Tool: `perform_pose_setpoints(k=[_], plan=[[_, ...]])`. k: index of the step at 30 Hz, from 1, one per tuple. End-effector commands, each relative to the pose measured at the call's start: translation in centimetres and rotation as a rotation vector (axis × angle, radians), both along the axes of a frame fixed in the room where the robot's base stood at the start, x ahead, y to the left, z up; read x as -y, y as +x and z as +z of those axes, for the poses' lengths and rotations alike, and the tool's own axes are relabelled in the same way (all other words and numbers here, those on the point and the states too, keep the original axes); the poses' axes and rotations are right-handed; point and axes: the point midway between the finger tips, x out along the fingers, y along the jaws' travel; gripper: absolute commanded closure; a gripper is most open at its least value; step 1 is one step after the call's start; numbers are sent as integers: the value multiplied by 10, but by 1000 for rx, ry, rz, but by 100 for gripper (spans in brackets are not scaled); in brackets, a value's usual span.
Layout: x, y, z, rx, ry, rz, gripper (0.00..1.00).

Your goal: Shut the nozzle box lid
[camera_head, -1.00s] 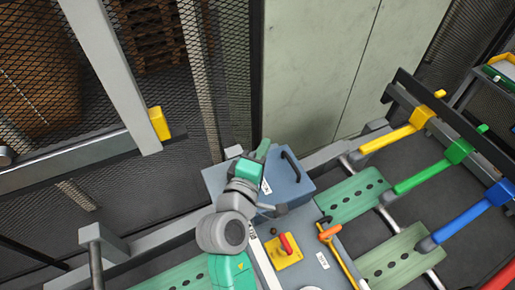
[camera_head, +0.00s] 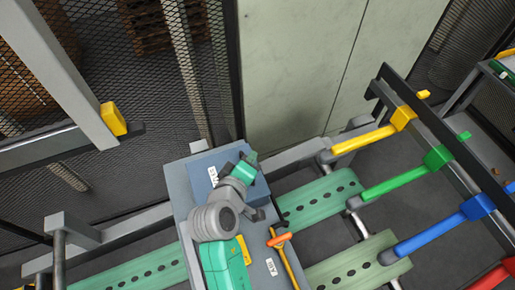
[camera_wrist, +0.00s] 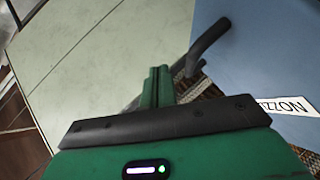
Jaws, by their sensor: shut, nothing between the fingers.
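The nozzle box's blue lid panel (camera_head: 203,159), with a white label (camera_head: 212,176), lies in the middle of the head view, partly hidden by my arm. My gripper (camera_head: 250,158) is over its right part, fingers shut and empty. In the wrist view, the shut green fingers (camera_wrist: 158,85) point toward the dark bar handle (camera_wrist: 208,47), which shows just beyond and to their right. The blue panel (camera_wrist: 270,50) fills the right side, with its label (camera_wrist: 285,106) upside down. I cannot tell whether fingers and handle touch, or how far open the lid is.
An orange-handled lever (camera_head: 280,239) stands right of my arm on the grey bench. Green perforated plates (camera_head: 318,200) lie to the right, with yellow (camera_head: 370,137), green (camera_head: 408,178) and blue (camera_head: 445,226) arms beyond. A pale cabinet (camera_head: 290,70) stands behind.

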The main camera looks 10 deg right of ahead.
Motion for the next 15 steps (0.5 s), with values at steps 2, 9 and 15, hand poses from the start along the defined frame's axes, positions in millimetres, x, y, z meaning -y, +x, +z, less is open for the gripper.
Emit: perform_pose_setpoints(k=[2,9,15], plan=[[-1,0,-3,-6,22,0,100],[-3,-1,-10,-12,60,-1,100],[-3,-1,-11,-13,64,-1,100]])
